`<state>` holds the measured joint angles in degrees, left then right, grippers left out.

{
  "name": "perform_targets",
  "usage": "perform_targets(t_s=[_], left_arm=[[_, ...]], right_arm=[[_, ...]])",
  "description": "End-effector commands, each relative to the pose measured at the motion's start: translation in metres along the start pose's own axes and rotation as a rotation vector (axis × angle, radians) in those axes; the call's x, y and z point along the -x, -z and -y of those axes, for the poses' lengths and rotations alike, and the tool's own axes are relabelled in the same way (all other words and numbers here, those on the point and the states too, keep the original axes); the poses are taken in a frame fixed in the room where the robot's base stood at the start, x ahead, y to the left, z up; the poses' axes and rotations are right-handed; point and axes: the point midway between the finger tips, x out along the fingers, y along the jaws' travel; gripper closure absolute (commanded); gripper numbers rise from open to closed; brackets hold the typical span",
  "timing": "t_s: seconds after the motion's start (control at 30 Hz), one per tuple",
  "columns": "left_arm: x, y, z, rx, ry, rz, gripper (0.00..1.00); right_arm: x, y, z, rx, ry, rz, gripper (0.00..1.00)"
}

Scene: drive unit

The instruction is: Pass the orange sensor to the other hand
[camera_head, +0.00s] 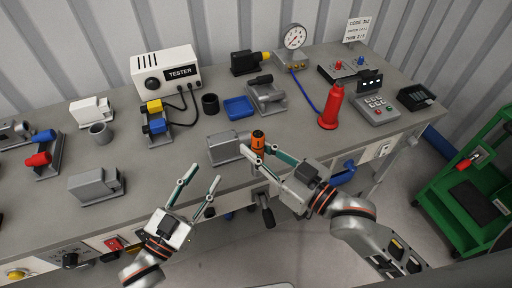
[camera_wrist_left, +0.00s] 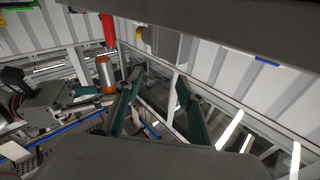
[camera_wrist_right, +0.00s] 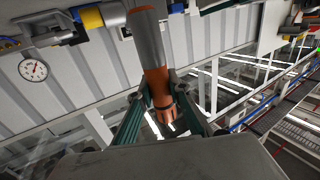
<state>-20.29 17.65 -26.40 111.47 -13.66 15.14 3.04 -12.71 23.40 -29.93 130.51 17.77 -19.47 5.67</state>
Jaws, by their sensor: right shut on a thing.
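My left gripper (camera_head: 199,186) is open and empty, in front of the bench edge, to the left of and below the sensor. In the left wrist view the sensor (camera_wrist_left: 106,74) shows left of the open left fingers (camera_wrist_left: 157,95), apart from them.
The grey bench (camera_head: 225,185) holds a grey block (camera_head: 225,149) close to the sensor, a blue tray (camera_head: 239,107), a tester (camera_head: 165,70), a red bottle (camera_head: 331,108) and several motor units. A green cart (camera_head: 450,185) stands at the right. The floor before the bench looks clear.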

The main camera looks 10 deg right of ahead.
Motion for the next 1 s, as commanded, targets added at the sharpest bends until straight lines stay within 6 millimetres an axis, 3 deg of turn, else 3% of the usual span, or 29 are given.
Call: perform_targets(t_s=[0.03, 0.2, 0.3, 0.4, 0.6, 0.77, 1.0], left_arm=[[0.014, -0.017, -0.016, 0.003, 0.007, 0.059, 0.62], [0.063, -0.071, -0.057, -0.016, 0.03, 0.273, 0.62], [0.096, -0.105, -0.065, -0.021, 0.061, 0.422, 0.62], [0.124, -0.137, -0.047, -0.008, 0.113, 0.557, 0.62], [0.153, -0.175, 0.001, 0.053, 0.203, 0.709, 0.62], [0.164, -0.187, 0.021, 0.086, 0.237, 0.757, 0.62], [0.166, -0.189, 0.024, 0.095, 0.243, 0.767, 0.62]], right_arm=[[0.0, 0.001, 0.0, 0.0, 0.0, -0.001, 1.0], [0.0, 0.001, 0.0, 0.0, 0.0, -0.001, 1.0], [0.0, 0.001, 0.0, 0.0, 0.0, -0.001, 1.0], [0.0, 0.001, 0.0, 0.0, 0.0, -0.001, 1.0], [0.0, 0.001, 0.0, 0.0, 0.0, -0.002, 1.0], [0.0, 0.001, 0.0, 0.0, 0.0, -0.002, 1.0], [0.0, 0.001, 0.0, 0.0, 0.0, -0.001, 1.0]])
